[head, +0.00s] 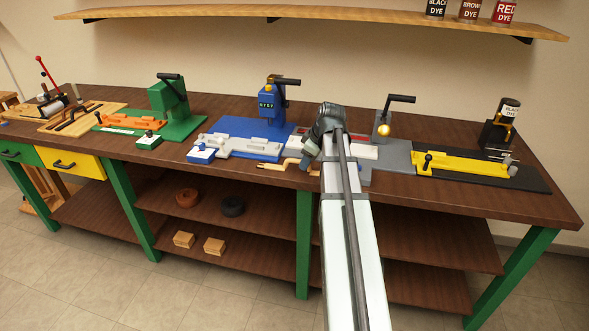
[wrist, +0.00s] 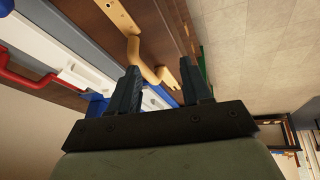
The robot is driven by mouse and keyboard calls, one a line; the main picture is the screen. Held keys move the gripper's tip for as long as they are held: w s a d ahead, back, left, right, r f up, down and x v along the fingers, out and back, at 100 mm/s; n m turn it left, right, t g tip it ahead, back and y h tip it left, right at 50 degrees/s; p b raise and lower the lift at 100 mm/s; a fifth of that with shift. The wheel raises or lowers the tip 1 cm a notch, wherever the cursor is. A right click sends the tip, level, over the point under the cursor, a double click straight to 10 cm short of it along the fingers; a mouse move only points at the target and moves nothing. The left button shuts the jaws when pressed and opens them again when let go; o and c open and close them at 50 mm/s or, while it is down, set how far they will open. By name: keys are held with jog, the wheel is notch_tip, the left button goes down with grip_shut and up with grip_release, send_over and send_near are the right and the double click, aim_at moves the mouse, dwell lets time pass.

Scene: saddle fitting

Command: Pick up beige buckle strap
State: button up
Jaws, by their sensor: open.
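A beige strap-like piece (head: 274,167) lies along the front edge of the brown bench in the head view, just left of my gripper. In the wrist view the beige piece (wrist: 143,62) has a flat end with holes at the top and a curved, hook-like end. That curved end lies beyond the fingertips and appears between them. In the head view my gripper (head: 308,162) is over the bench's front edge, partly hidden by my arm. I cannot tell the exact gap to the strap.
A blue press station (head: 245,138) stands to the left and a grey station (head: 395,155) to the right. A yellow fixture (head: 462,164) is farther right. A red handle (wrist: 25,80) shows at the wrist view's left. Shelves lie below the bench.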

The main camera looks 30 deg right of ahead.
jog(key=w+d+r+n+y, duration=0.1)
jog(key=w+d+r+n, duration=0.15)
jog(key=r, duration=0.45)
jog(key=shift+n, duration=0.45)
jog(key=x, duration=0.9)
jog(key=s+x, duration=0.1)
jog(key=x, duration=0.3)
jog(key=shift+w+d+f, duration=0.1)
jog(key=shift+d+f, duration=0.1)
jog(key=shift+f, duration=0.45)
jog(key=shift+c, duration=0.2)
grip_shut()
